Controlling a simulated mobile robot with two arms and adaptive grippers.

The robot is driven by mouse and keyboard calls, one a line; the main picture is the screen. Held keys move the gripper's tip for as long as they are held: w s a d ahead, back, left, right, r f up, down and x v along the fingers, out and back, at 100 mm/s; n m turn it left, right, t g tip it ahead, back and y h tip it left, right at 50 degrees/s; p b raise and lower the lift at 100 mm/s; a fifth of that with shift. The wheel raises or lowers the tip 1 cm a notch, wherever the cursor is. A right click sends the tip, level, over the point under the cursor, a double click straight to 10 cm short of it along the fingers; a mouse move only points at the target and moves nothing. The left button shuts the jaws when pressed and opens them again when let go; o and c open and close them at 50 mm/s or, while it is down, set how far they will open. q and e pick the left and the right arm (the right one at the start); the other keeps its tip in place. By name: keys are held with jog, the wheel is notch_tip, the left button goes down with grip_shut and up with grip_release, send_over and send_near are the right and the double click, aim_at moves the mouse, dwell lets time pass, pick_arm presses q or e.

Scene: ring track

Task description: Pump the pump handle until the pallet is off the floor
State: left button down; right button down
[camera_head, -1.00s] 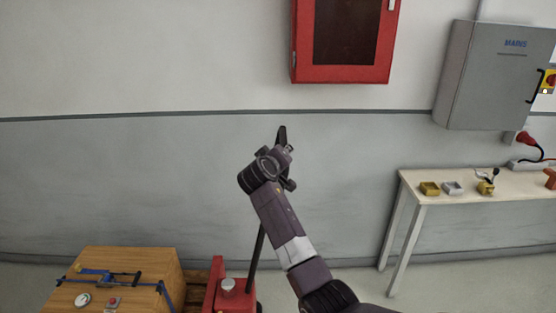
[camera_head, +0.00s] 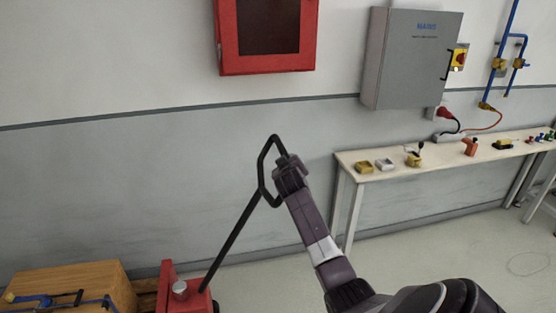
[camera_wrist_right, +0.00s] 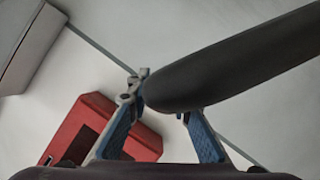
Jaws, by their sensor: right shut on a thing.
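The pump handle (camera_head: 234,239) is a black rod with a closed loop grip at its top. It rises from the red pump unit (camera_head: 187,300) at the lower left and leans to the right. My right gripper (camera_head: 277,184) is at the right side of the loop and shut on it. In the right wrist view the black handle bar (camera_wrist_right: 235,68) crosses between the blue-grey fingers. A bit of the wooden pallet (camera_head: 147,287) shows behind the red unit. Its underside is out of view, so its height above the floor cannot be told. My left gripper is not in view.
A narrow bench (camera_head: 390,168) with small parts runs along the wall at the right. A red cabinet (camera_head: 310,40) and grey mains box (camera_head: 414,60) hang above. Floor before the bench is clear.

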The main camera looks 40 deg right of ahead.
jog(key=shift+s+d+f, duration=0.1)
jog(key=shift+s+d, duration=0.1)
jog(key=shift+d, duration=0.05)
